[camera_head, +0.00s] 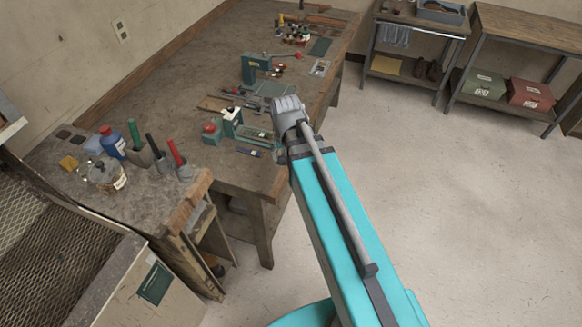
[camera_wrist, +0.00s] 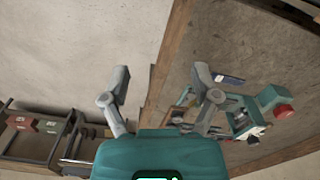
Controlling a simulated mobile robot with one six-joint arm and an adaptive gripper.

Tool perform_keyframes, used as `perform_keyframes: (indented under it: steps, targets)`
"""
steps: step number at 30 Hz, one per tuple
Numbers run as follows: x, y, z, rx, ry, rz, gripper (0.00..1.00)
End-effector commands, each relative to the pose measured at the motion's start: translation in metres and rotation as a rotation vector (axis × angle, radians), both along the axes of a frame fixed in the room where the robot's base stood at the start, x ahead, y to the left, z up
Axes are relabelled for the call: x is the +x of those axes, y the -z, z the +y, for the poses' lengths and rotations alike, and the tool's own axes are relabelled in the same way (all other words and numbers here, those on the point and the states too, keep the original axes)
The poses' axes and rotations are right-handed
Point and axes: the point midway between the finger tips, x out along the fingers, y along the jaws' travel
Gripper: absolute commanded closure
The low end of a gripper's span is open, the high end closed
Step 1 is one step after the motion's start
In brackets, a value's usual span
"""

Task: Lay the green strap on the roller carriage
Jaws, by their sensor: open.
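My gripper (camera_head: 290,108) is above the front right edge of the workbench in the head view. In the wrist view my gripper (camera_wrist: 162,84) has its two fingers spread wide, with nothing between them. A low green slatted piece (camera_head: 258,134), which looks like the roller carriage, lies on the bench just left of and below my gripper. It is partly hidden behind the right finger in the wrist view. A small green machine with a red knob (camera_head: 211,129) stands beside it. I cannot make out the green strap for certain.
The long workbench (camera_head: 225,60) holds a green press (camera_head: 256,68), tools and small parts. A nearer bench carries a blue bottle (camera_head: 112,141), a glass jar (camera_head: 106,177) and tools in holders. The floor (camera_head: 440,190) on the right is clear. Shelves with boxes stand at the back right.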

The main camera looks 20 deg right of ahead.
Motion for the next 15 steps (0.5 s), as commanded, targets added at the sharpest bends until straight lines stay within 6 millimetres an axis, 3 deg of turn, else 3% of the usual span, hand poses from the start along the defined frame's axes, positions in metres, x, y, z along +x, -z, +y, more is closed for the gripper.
perform_keyframes:
  steps: [1, 6, 15]
  targets:
    - [-0.014, 0.0, 0.0, 0.0, -0.061, 0.0, 0.21]
    - [-0.035, 0.0, -0.001, 0.0, -0.241, 0.0, 0.21]
    - [-0.043, 0.0, -0.002, 0.0, -0.334, 0.0, 0.21]
